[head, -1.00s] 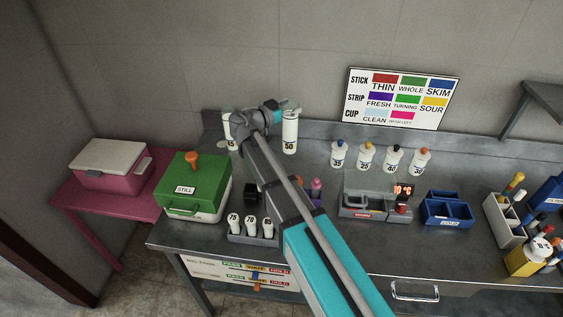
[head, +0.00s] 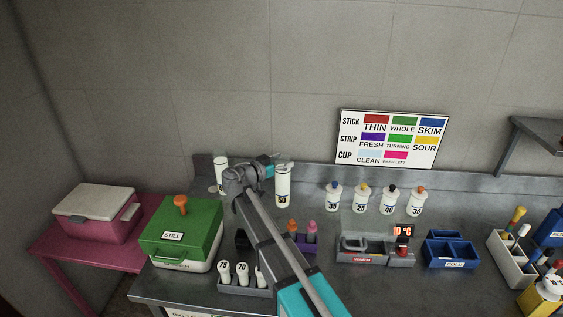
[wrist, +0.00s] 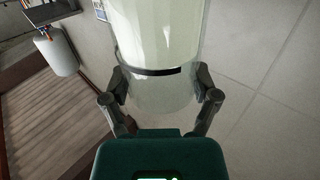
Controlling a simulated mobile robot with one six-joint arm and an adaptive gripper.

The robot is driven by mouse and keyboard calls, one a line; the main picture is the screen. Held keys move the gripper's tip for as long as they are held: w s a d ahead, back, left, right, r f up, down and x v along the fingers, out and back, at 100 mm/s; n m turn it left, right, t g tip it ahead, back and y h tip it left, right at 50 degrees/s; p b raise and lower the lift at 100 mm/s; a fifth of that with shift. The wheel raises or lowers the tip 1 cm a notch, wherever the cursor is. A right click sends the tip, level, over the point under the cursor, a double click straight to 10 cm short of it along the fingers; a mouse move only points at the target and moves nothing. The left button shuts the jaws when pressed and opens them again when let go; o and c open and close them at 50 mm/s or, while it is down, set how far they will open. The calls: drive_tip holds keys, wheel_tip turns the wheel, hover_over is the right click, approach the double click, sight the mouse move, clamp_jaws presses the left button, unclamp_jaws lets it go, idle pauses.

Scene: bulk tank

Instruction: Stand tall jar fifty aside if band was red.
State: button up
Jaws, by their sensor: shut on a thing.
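The tall white jar marked 50 (head: 283,190) stands upright at the back of the steel bench, close to the wall. My gripper (head: 271,168) is at its upper left side. In the wrist view my gripper (wrist: 160,95) is shut on a large pale, translucent jar (wrist: 157,35), with a finger on each side of it. A thin dark ring crosses that jar between the fingers. No number shows on it in the wrist view; from the head view I take it as jar 50. I cannot tell whether its base touches the bench.
Another tall white jar (head: 221,170) is left of my gripper. Several small bottles (head: 362,200) stand to the right. A green box marked STILL (head: 190,240) and a rack of white vials (head: 245,282) are nearer. A colour chart (head: 387,139) is on the wall.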

sight(277, 176)
drive_tip(key=shift+f+b, duration=0.4)
drive_tip(key=shift+f, duration=0.25)
drive_tip(key=shift+f+b, duration=1.9)
drive_tip(key=o, duration=1.2)
drive_tip(key=shift+c, duration=0.2)
drive_tip(key=v, duration=1.2)
drive_tip(key=shift+p, duration=0.3)
